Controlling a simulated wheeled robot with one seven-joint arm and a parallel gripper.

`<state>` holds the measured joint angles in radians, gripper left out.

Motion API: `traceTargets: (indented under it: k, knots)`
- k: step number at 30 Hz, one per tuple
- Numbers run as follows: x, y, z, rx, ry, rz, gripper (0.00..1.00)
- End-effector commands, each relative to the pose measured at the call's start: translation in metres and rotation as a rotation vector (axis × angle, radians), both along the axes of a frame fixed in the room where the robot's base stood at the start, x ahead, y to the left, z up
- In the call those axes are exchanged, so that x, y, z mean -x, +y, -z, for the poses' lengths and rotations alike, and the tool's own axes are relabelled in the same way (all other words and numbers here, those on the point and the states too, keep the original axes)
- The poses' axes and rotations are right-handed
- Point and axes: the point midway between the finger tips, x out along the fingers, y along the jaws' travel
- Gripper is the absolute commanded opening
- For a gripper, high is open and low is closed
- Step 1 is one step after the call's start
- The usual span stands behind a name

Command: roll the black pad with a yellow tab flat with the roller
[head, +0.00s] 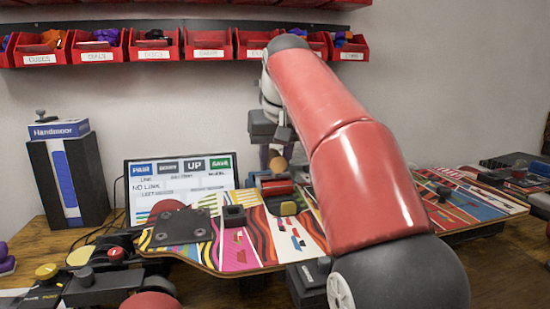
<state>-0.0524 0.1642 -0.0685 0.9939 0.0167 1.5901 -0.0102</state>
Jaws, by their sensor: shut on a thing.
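My gripper (274,150) hangs over the middle of the patterned board, partly hidden by my red arm. It is shut on the roller, whose round wooden part (277,164) shows just below the jaws. The roller's red cylinder (276,187) is low at the board's surface; I cannot tell whether it touches. Just in front of it is a small dark pad with a yellow tab (288,208). The roller partly covers the pad's far side, so how flat it lies is unclear.
The board (262,252) also carries a small dark block (234,215) and a dark truck baseplate (182,229). A screen (150,180) and a Handsolver box (58,129) stand behind left. Red bins (208,47) line the wall. Another board (480,207) lies right.

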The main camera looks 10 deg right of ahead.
Motion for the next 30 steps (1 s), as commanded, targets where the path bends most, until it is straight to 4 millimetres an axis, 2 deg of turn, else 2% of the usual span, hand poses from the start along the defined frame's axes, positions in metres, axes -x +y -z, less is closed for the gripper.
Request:
traceTargets:
  k: [30]
  knots:
    - [0.053,0.000,0.001,0.000,-0.001,0.000,0.13]
